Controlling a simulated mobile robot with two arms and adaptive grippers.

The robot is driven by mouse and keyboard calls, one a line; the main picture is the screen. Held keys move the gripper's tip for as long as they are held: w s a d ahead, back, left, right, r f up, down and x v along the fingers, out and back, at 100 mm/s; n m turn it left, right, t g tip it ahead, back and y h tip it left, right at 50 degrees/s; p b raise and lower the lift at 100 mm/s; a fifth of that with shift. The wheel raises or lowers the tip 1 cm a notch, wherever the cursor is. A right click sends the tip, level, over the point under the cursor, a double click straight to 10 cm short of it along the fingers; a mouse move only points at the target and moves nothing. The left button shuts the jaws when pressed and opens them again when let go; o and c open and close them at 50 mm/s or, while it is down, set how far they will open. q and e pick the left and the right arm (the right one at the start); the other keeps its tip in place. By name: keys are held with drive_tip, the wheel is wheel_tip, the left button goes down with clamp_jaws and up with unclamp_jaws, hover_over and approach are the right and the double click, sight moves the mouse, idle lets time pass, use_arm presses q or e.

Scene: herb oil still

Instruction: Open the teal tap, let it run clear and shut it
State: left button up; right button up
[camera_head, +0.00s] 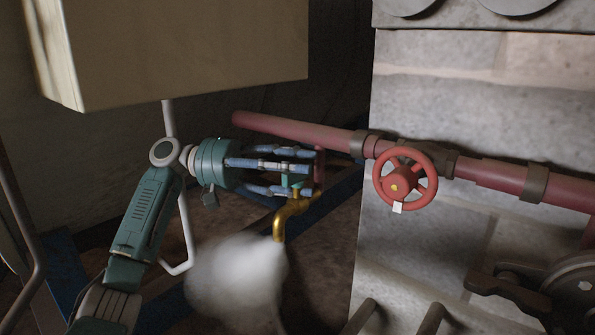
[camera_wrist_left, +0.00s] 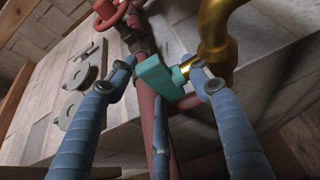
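The teal tap's handle (camera_wrist_left: 160,80) is a short teal lever on a brass stem, beside a brass spout (camera_head: 281,221) that also shows in the left wrist view (camera_wrist_left: 216,38). A white cloud (camera_head: 238,272) hangs below the spout mouth. My left gripper (camera_head: 308,172) is at the tap, its blue fingers reaching right. In the left wrist view the fingertips (camera_wrist_left: 163,74) stand apart on either side of the handle, with a third finger below it. Whether they press on the handle is unclear. In the head view the fingers mostly hide the handle. My right gripper is not in view.
A red pipe (camera_head: 490,174) with a red handwheel (camera_head: 404,179) runs along the stone wall (camera_head: 465,100), right of the tap. A large pale box-like block (camera_head: 190,50) hangs above my left arm. Dark metal handles and a wheel (camera_head: 575,285) are at the lower right.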

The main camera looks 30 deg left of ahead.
use_arm(q)
drive_tip(key=v, duration=0.7)
drive_tip(key=shift+a, duration=0.3)
